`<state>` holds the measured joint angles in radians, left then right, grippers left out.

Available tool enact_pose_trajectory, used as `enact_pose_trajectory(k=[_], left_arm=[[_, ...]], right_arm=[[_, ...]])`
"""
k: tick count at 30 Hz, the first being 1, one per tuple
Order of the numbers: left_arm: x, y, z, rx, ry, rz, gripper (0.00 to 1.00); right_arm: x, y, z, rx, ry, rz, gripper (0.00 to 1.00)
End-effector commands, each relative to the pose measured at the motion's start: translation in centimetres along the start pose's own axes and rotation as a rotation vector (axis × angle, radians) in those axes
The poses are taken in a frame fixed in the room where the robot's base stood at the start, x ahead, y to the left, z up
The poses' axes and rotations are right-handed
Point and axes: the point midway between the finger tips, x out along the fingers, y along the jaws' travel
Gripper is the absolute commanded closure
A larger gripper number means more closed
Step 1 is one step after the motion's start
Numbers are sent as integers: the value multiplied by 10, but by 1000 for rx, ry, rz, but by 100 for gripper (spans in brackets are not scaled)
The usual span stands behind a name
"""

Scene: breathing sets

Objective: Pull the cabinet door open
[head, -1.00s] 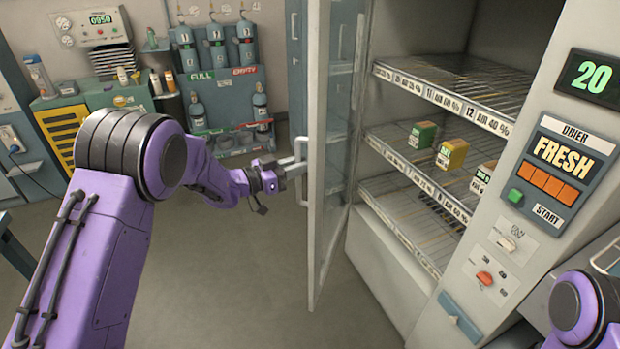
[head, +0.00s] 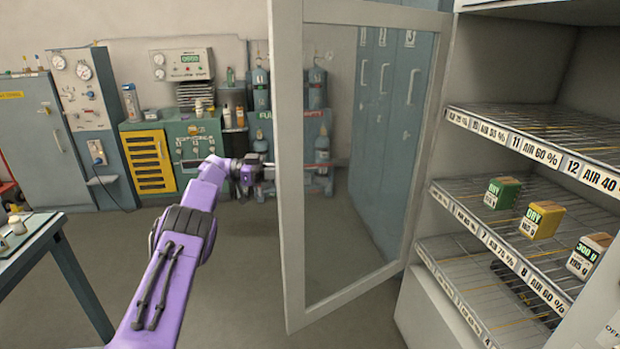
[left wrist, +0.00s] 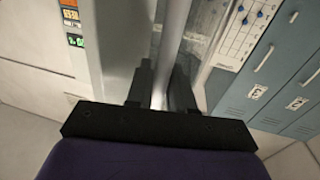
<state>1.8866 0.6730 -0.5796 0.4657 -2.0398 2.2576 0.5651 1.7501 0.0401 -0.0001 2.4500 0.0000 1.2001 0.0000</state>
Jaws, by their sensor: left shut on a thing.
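The cabinet door (head: 291,170), a pale frame with a clear pane, stands well open in the head view, swung out to the left of the shelves. The cabinet (head: 440,310) stands open on the right. My left gripper (head: 268,172) is at the outer left edge of the door, where the handle is mostly hidden by the gripper and the frame. In the left wrist view, the two dark fingers (left wrist: 159,88) are closed around a pale upright bar, the door handle (left wrist: 158,98). My right gripper is not in view.
Wire shelves (head: 570,145) with labelled edges hold a green box (head: 502,192), a yellow box (head: 541,220) and a white box (head: 588,256). Blue lockers (head: 385,125) show through the pane. A table (head: 40,240) stands at the left. The floor between is clear.

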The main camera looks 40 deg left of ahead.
Motion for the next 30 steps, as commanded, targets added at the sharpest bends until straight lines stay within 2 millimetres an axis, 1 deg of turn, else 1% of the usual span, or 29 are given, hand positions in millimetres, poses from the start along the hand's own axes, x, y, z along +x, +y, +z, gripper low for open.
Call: enact_pose_trajectory(k=[3, 6, 16, 17, 18, 26, 29, 30], left_arm=[[-11, 1, 0, 3, -8, 4, 100], [-15, 1, 0, 2, -12, 6, 100], [-16, 1, 1, 0, -15, 5, 100], [-16, 1, 1, 0, -15, 5, 69], [-16, 1, 1, 0, -15, 5, 62], [-16, 1, 0, 0, -14, 4, 62], [-16, 1, -10, 2, -16, 5, 62], [-15, 1, -17, 4, -15, 5, 62]], right_arm=[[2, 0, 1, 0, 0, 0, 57], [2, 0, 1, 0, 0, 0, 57], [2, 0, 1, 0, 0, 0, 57], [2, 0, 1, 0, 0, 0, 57], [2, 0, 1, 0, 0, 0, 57], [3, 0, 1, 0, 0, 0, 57], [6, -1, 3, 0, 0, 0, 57], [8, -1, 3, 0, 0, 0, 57]])
